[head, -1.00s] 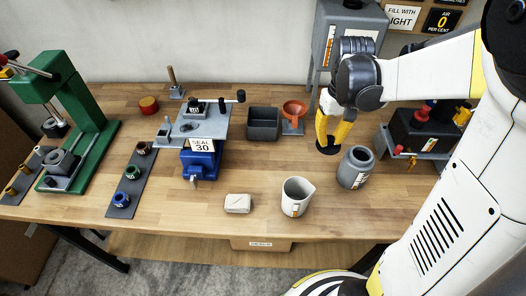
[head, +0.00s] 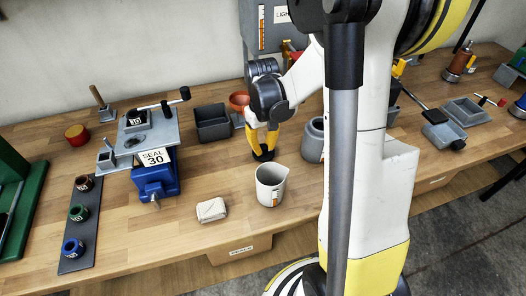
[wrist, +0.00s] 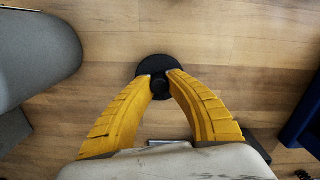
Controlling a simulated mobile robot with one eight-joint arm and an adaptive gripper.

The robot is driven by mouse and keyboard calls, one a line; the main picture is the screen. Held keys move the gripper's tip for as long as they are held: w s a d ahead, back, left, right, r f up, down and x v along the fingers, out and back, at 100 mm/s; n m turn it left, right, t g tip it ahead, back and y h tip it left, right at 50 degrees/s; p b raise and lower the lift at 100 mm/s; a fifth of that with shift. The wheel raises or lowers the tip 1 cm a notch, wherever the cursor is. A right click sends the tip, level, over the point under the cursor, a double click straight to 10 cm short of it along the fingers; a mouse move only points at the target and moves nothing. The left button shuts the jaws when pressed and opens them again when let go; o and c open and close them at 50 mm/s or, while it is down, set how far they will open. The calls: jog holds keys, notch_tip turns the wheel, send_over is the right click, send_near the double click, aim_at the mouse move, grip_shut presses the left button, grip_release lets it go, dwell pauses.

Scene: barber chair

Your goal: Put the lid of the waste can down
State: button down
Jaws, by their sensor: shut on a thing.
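My gripper (head: 263,152) is shut on the small knob of a round black lid (wrist: 158,75), which hangs flat below the fingertips. In the head view the lid (head: 262,157) is low over the wooden bench, behind the white jug; I cannot tell whether it touches the wood. The grey can (head: 313,143) stands upright on the bench to the right of the gripper, its right side hidden by my arm. A large grey rounded body (wrist: 38,55) at the left of the wrist view looks like this can, apart from the lid.
A white jug (head: 271,188) stands just in front of the gripper, and a pale folded block (head: 211,210) lies further left. A dark bin (head: 212,124) and an orange funnel (head: 239,101) are behind. The blue vise press (head: 155,180) is left. Bare wood lies around the lid.

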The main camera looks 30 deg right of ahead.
aim_at(262, 145)
jog(key=shift+f, duration=0.3)
jog(key=shift+f, duration=0.1)
jog(key=shift+f, duration=0.15)
jog(key=c, duration=1.4)
grip_release()
notch_tip(262, 145, up, 12)
jog(key=p, duration=0.5)
jog(key=s+a+r+t, duration=0.7)
jog(key=s+a, duration=0.4)
jog(key=a, duration=0.2)
jog(key=shift+a+r+n+t, duration=0.3)
jog(key=shift+r, duration=0.55)
